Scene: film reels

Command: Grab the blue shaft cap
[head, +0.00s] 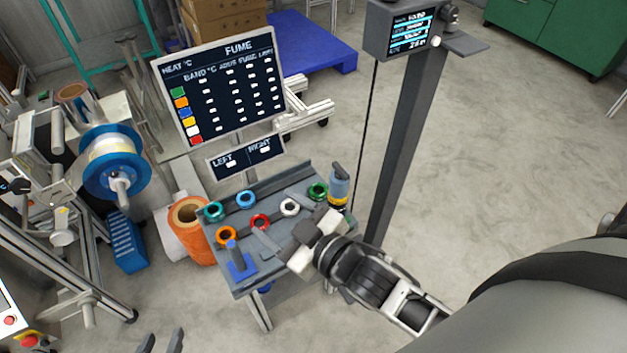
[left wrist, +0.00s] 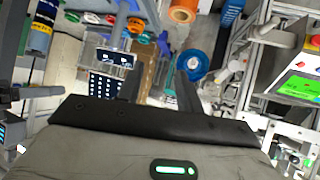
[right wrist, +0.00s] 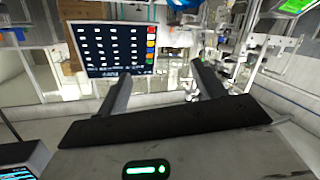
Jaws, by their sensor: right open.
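The blue shaft cap (head: 246,198) is a small blue ring at the back of the grey work table, between a teal ring (head: 214,211) and a white ring (head: 290,206). My right gripper (head: 271,210) is open over the table, with its grey fingers spread apart and nothing between them in the right wrist view (right wrist: 163,88). In the head view it lies to the right of and in front of the blue cap, apart from it. My left gripper (head: 161,343) is open and empty at the bottom edge, well away from the table. It also shows in the left wrist view (left wrist: 156,90).
An orange ring (head: 226,235), a red ring (head: 260,221) and a green ring (head: 317,189) share the table. A sign board (head: 222,85) rises behind. A dark column (head: 408,130) stands right.

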